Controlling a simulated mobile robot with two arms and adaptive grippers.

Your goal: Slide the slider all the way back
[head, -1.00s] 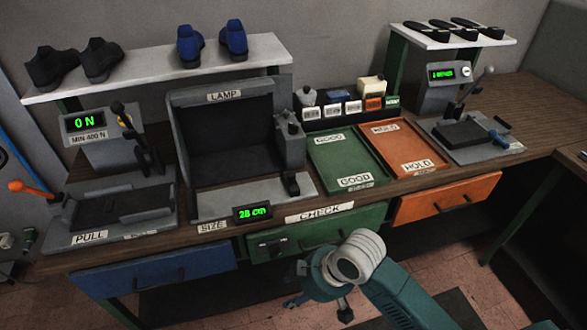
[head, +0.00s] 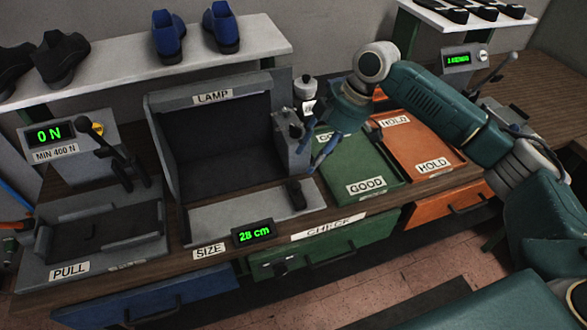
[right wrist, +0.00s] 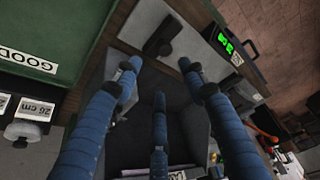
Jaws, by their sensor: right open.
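The slider appears to be the small black block (head: 296,195) at the right end of the grey size plate (head: 240,215), in front of the lamp booth (head: 212,97). The size display (head: 254,232) reads 28 cm. The black block also shows in the right wrist view (right wrist: 158,47), beyond the fingertips. My right gripper (head: 322,155) is open and empty, fingers pointing down beside the grey post at the booth's right side, above and behind the block. Its spread blue fingers (right wrist: 158,85) show in the right wrist view. My left gripper is not in view.
The grey post (head: 290,140) stands close to my right gripper. The green GOOD tray (head: 365,185) and orange HOLD tray (head: 430,163) lie to the right. The pull device (head: 100,230) stands at the left. Shoes line the shelf (head: 120,60) above.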

